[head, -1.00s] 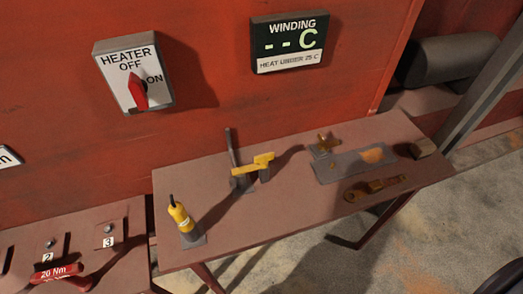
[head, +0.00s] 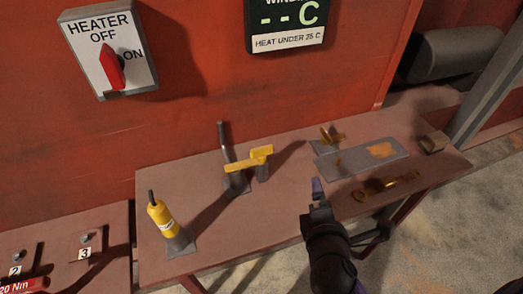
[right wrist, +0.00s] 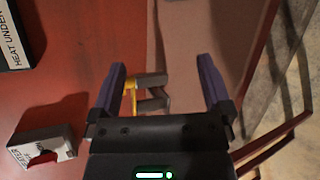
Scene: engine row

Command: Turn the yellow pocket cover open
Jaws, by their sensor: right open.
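The yellow flat piece (head: 248,161), which I take for the pocket cover, lies across a grey bracket (head: 238,184) on the bench. A grey upright rod stands close behind it. My right gripper (head: 317,188) is over the bench, to the right of and nearer than the yellow piece, and apart from it. In the right wrist view its two purple fingers (right wrist: 163,80) are spread and empty. The yellow piece (right wrist: 130,92) and grey block (right wrist: 152,92) show beyond, between the fingers. My left gripper is not in view.
A yellow-handled tool (head: 162,216) stands at the bench's left end. A brass-coloured knob (head: 330,134), a grey plate (head: 350,165) and a brass wrench-like piece (head: 384,186) are on the right. The heater switch (head: 107,55) is on the red wall.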

